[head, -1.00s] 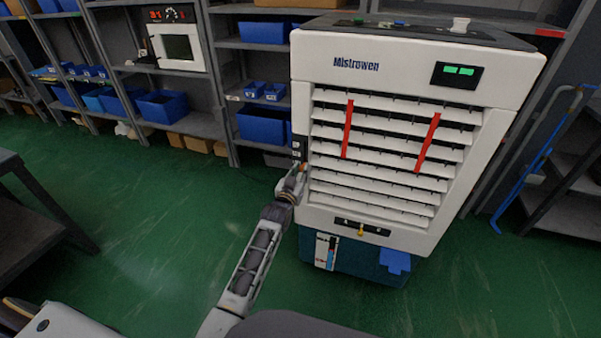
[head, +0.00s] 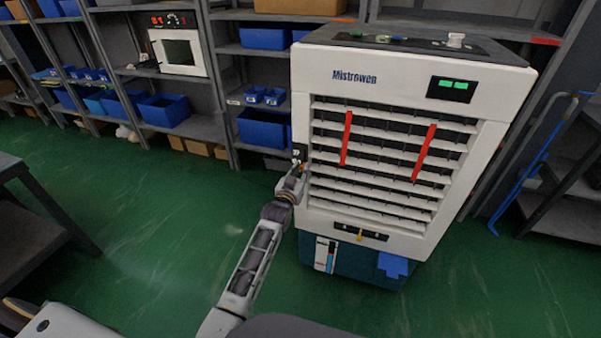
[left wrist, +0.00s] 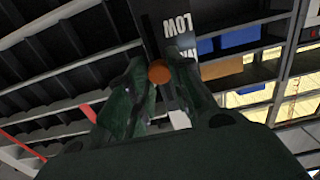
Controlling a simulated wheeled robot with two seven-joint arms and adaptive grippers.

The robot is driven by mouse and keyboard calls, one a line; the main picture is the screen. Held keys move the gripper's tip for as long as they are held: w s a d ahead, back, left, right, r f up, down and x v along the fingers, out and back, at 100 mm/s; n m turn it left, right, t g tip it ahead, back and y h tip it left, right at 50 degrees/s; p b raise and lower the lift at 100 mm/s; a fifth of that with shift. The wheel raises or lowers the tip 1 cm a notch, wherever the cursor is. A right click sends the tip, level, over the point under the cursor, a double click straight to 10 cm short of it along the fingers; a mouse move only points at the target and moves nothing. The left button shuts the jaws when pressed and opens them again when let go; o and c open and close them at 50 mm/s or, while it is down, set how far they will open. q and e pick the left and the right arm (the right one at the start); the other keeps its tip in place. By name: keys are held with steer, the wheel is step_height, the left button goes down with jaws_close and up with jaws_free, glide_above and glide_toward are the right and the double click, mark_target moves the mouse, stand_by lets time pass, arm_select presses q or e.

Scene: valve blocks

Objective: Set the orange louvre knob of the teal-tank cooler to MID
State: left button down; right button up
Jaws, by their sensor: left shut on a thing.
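The white cooler (head: 410,90) with the teal tank (head: 345,262) stands right of centre in the head view. Its louvre slats (head: 385,165) show dark gaps between them. The orange louvre knob (left wrist: 159,72) shows in the left wrist view, on a dark strip at the cooler's left front edge. My left gripper (head: 299,170) is shut on this knob, one finger on each side. A white label reading LOW (left wrist: 180,28) appears upside down beside the knob, and a second label below it is partly hidden. My right gripper is not in view.
A yellow knob (head: 360,236) sits on a dark panel below the slats. Two red strips (head: 424,152) hang over the louvres. Shelves with blue bins (head: 164,110) stand behind. Green floor is free left of the cooler.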

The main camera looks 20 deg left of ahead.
arm_select(q)
steer(key=shift+r, duration=0.25)
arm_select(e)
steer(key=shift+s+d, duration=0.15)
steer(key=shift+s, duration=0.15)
arm_select(q)
steer(key=c, duration=1.3)
jaws_free()
steer(key=shift+o, duration=0.2)
steer(key=shift+f, duration=0.1)
steer(key=shift+s, duration=0.15)
steer(key=s, duration=1.1)
steer(key=shift+s+a, duration=0.2)
steer(key=shift+s, duration=0.15)
steer(key=shift+f, duration=0.1)
